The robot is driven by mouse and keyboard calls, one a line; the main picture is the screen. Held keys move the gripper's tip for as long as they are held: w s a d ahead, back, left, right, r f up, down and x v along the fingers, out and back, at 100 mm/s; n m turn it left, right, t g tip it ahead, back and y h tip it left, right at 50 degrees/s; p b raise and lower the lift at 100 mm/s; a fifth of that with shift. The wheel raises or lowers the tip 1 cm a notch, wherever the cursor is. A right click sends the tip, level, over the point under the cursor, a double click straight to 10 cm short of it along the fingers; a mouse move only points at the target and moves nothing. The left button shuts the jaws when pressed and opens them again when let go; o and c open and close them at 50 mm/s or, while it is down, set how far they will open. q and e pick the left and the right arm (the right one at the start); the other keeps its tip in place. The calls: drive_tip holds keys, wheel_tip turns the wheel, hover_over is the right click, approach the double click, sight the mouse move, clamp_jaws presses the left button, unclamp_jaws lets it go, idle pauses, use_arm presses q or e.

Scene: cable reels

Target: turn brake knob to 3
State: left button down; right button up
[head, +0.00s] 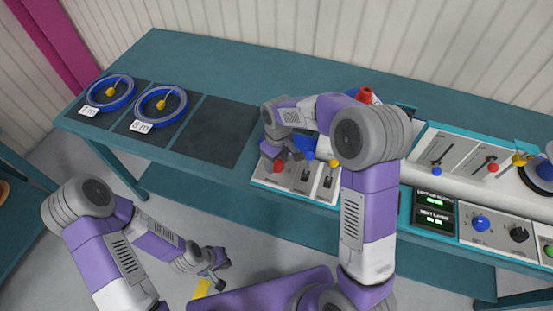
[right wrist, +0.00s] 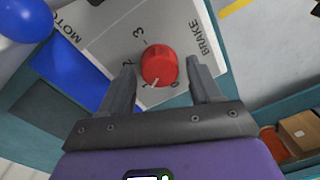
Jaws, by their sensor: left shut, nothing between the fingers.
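The red brake knob (right wrist: 160,66) sits on a pale panel (right wrist: 105,35) marked BRAKE, with numbers around it. Its white pointer mark is at the bottom, near the 1 and 0 marks; I cannot tell exactly which. In the head view the red knob (head: 277,167) shows at the panel's left end, partly under my right gripper (head: 281,158). In the right wrist view my right gripper (right wrist: 162,72) is open, one finger on each side of the knob, with visible gaps. My left gripper (head: 219,265) is shut and empty, low in front of the bench.
A blue knob (right wrist: 22,18) is near the brake panel. Two blue reels (head: 110,93) (head: 162,104) lie on dark mats at the bench's left; a third mat (head: 215,132) is bare. Switches, sliders and displays (head: 434,209) fill the right side.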

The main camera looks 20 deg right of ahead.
drive_tip(key=c, duration=0.9)
